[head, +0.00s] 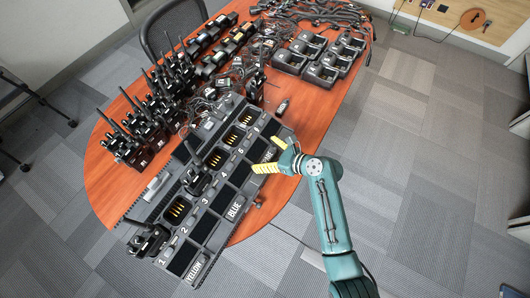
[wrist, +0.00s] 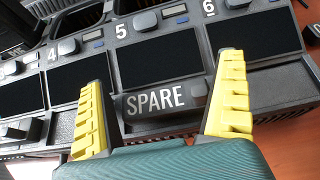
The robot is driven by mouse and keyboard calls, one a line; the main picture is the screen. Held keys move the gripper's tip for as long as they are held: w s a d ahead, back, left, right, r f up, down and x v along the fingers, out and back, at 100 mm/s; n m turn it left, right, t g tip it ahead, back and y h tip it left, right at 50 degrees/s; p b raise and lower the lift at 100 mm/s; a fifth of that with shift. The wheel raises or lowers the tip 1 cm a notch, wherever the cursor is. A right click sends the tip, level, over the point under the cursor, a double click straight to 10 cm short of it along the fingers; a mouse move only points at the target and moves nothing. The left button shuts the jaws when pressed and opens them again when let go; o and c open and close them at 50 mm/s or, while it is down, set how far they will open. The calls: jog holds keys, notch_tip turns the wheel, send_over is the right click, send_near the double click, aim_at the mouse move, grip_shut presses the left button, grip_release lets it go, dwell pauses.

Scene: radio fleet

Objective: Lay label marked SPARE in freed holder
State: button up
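The black label (wrist: 155,101) marked SPARE in white sits at the front strip below bay 5 of the charger rack (wrist: 160,56). It also shows in the head view (head: 267,154). A small dark knob is at its right end. My gripper (wrist: 164,72) is open, its two yellow fingers on either side of the label, very close to its ends. I cannot tell whether the label lies fully flat in its holder. The holder below bay 4 (wrist: 62,126) shows as an empty recess. My gripper also shows at the rack's front edge in the head view (head: 273,156).
BLUE (head: 235,208) and YELLOW (head: 196,268) labels lie along the rack's front. A radio (head: 196,178) stands in the rack and another (head: 150,241) at its near end. More radios (head: 150,120) and chargers (head: 322,62) crowd the table (head: 318,110).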

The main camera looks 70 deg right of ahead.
jog(key=shift+s+a+r, duration=0.1)
jog(key=shift+s+r, duration=0.15)
jog(key=shift+r, duration=0.25)
jog(key=shift+s+r, duration=0.25)
jog(key=shift+r, duration=0.25)
jog(key=p+v, duration=0.3)
jog(key=v, duration=0.7)
jog(key=shift+s, duration=0.4)
jog(key=shift+a+r, duration=0.1)
